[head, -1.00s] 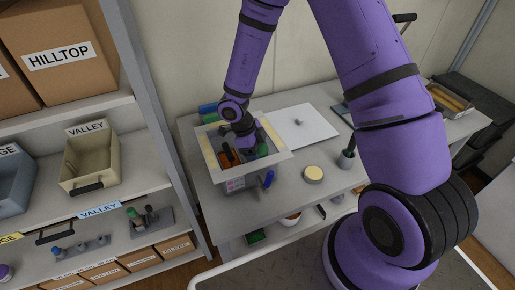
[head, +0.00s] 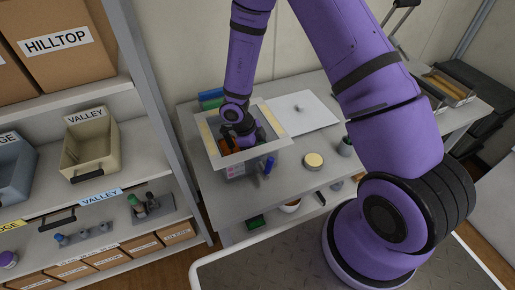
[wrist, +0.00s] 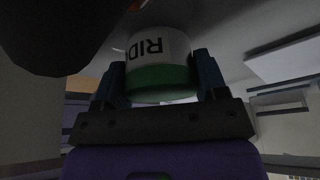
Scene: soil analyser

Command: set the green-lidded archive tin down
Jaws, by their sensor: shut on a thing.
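The archive tin (wrist: 158,62) shows in the wrist view, white with a green lid (wrist: 160,80) and a label of which "RID" can be read. It sits between the two blue fingers of my gripper (wrist: 160,78), which is shut on it. The lid faces the gripper's palm. In the head view my gripper (head: 246,143) is over the pale-rimmed opening of a box-like unit (head: 213,152) on the table. The tin is not clearly visible there. I cannot tell whether its base touches anything.
The grey table (head: 318,178) holds a round cream-lidded tin (head: 314,160), a white board (head: 305,113) and a dark cup (head: 345,147). Shelves with a VALLEY bin (head: 90,150) stand at left.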

